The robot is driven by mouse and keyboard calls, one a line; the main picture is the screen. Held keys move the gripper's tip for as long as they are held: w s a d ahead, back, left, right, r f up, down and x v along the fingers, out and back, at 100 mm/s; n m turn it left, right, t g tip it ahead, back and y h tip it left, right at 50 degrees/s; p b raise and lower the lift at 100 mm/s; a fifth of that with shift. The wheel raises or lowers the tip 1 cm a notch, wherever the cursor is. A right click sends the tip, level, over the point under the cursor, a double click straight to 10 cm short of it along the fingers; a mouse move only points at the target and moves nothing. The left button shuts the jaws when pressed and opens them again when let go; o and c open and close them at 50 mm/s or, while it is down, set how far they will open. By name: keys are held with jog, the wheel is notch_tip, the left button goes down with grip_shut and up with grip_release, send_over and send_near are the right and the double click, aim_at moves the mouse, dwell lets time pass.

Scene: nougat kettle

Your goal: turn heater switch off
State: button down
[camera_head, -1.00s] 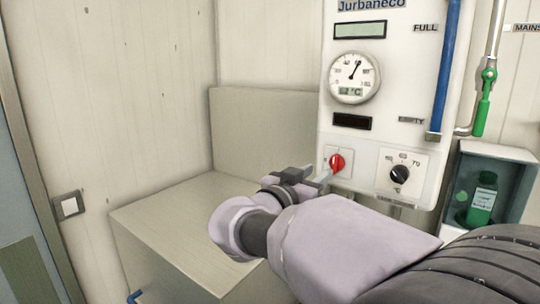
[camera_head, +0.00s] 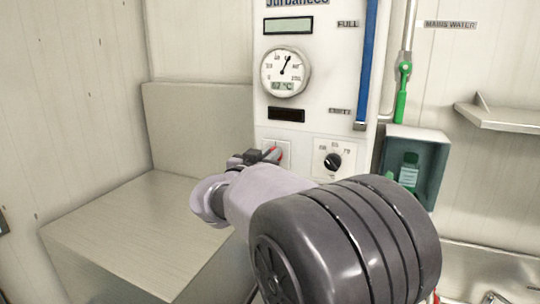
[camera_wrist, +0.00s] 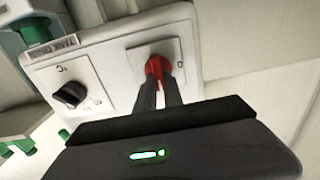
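The red rotary switch (camera_wrist: 156,68) sits on a square white plate on the heater's control panel. In the wrist view my two dark fingers (camera_wrist: 159,88) lie close together with the red handle between their tips, and they appear shut on it. In the head view my gripper (camera_head: 262,156) reaches the lower left of the panel, and only a sliver of the red switch (camera_head: 279,154) shows beside it. My arm hides part of the panel's lower edge.
A blue tube (camera_head: 368,60) runs up the panel's right side. A green-handled valve (camera_head: 402,92) and a box with a green bottle (camera_head: 410,168) stand further right. A beige block (camera_head: 120,225) lies left.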

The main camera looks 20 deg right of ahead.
jog(key=shift+f+b, duration=0.15)
jog(key=shift+b, duration=0.4)
jog(key=shift+w+a+f+n+b, duration=0.15)
jog(key=shift+n+b, duration=1.65)
jog(key=shift+n, duration=1.15)
jog(key=shift+w+a+f+n+b, duration=0.2)
jog(key=shift+n+b, duration=1.6)
jog(key=shift+n, duration=1.2)
jog(key=shift+w+a+f+n+b, duration=0.15)
jog(key=shift+n+b, duration=1.65)
jog(key=shift+n, duration=1.15)
jog(key=c, duration=1.5)
grip_release()
jog(key=shift+o, duration=0.2)
